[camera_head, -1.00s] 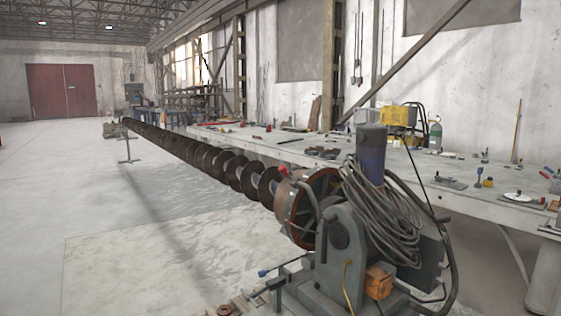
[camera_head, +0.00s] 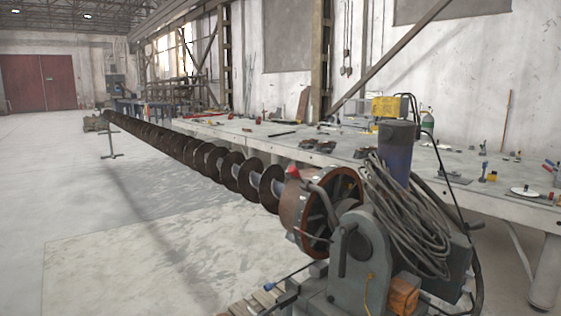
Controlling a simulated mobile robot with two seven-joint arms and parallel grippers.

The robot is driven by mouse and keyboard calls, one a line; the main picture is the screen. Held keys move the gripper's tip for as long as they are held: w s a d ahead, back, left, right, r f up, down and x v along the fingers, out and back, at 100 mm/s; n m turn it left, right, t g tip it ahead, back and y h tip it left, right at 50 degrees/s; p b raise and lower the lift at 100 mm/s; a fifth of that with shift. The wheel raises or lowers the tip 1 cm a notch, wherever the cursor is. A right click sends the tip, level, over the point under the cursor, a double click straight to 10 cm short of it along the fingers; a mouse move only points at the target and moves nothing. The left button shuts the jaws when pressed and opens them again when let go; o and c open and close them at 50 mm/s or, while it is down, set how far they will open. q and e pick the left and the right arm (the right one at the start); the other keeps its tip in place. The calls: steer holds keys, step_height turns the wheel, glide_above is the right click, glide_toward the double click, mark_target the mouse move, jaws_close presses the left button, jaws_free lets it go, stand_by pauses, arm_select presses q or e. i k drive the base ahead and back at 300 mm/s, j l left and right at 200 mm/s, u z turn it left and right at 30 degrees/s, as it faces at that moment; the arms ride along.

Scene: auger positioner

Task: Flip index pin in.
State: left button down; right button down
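The auger positioner (camera_head: 362,262) stands at the lower right, a grey machine with a blue motor and a coil of cable. Its round rusty chuck (camera_head: 297,212) faces left and holds the near end of the long auger (camera_head: 208,160), which runs away to the back left. A small red part (camera_head: 293,173) shows at the top of the chuck. A lever with a blue end (camera_head: 267,282) sticks out low on the left. I cannot tell which part is the index pin. Neither of my grippers is in view.
A long workbench (camera_head: 455,190) with scattered tools runs along the right wall behind the machine. A stand (camera_head: 110,142) supports the auger farther back. Wooden slats (camera_head: 262,300) lie at the machine's foot. The concrete floor (camera_head: 110,270) at the left is clear.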

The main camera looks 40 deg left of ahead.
mark_target(292, 169)
steer(key=i+j, duration=0.1)
steer(key=j, duration=0.8)
steer(key=i+j, duration=0.15)
steer(key=j, duration=0.3)
